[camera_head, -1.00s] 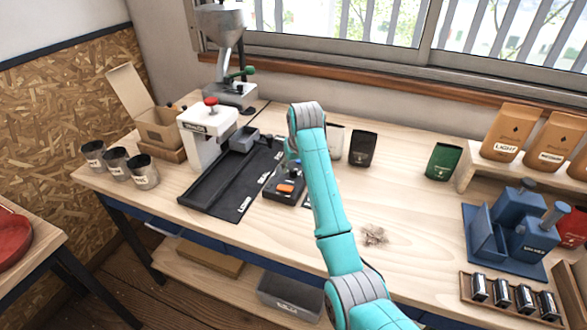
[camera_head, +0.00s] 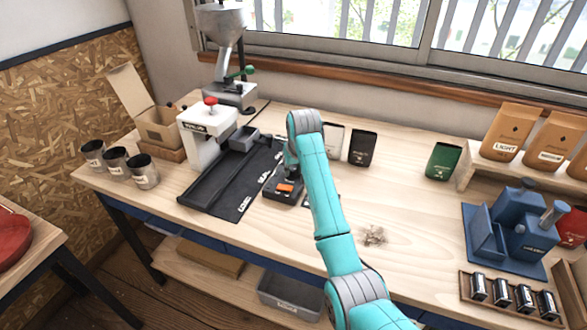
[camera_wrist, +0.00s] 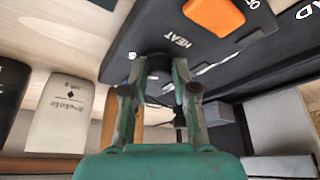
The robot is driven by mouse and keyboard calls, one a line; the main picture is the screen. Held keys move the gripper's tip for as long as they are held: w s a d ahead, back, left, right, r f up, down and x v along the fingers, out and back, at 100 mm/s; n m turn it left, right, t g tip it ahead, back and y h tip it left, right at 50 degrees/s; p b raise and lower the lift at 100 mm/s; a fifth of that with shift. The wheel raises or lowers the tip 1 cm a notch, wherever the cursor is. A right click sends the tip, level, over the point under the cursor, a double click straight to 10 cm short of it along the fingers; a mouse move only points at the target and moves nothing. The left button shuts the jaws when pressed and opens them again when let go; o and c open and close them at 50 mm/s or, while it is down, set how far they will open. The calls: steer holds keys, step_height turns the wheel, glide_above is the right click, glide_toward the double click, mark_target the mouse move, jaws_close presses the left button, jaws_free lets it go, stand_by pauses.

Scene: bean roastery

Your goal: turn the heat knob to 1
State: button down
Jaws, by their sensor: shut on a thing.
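The heat knob (camera_wrist: 160,62) is a dark round knob beside the HEAT label on a black control box. My gripper (camera_wrist: 160,80) is shut on it in the wrist view, with a finger on each side. The fingers hide most of the knob, and I cannot read which number it points to. The control box (camera_head: 284,193) carries an orange switch (camera_head: 285,188), which also shows in the wrist view (camera_wrist: 214,14). In the head view my arm comes down over the back of the box and hides the knob and fingers.
A white machine with a red knob (camera_head: 211,101) and a black tray (camera_head: 225,195) stand left of the box. White and black bags (camera_head: 362,147) stand close behind my arm to the right. A small brown pile (camera_head: 373,235) lies on the table right of my arm.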

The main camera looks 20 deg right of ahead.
steer(key=n+y, duration=0.1)
steer(key=n, duration=0.2)
steer(key=n+y, duration=0.1)
steer(key=n, duration=0.1)
steer(key=shift+w+d+n+g, duration=0.1)
steer(key=shift+d+n+g, duration=0.05)
steer(key=shift+n+g, duration=0.2)
steer(key=n+y, duration=0.1)
steer(key=n, duration=0.1)
steer(key=n+g, duration=0.1)
steer(key=n, duration=0.2)
steer(key=shift+n+y, duration=0.25)
steer(key=shift+y, duration=0.15)
steer(key=n+g, duration=0.1)
steer(key=n, duration=0.2)
steer(key=n+g, duration=0.2)
steer(key=n, duration=0.2)
steer(key=shift+w+y, duration=0.2)
steer(key=shift+y, duration=0.1)
steer(key=shift+n+g, duration=0.55)
steer(key=shift+n, duration=1.25)
steer(key=shift+s+f+n+g, duration=0.1)
steer(key=shift+n+g, duration=0.2)
steer(key=shift+n, duration=0.1)
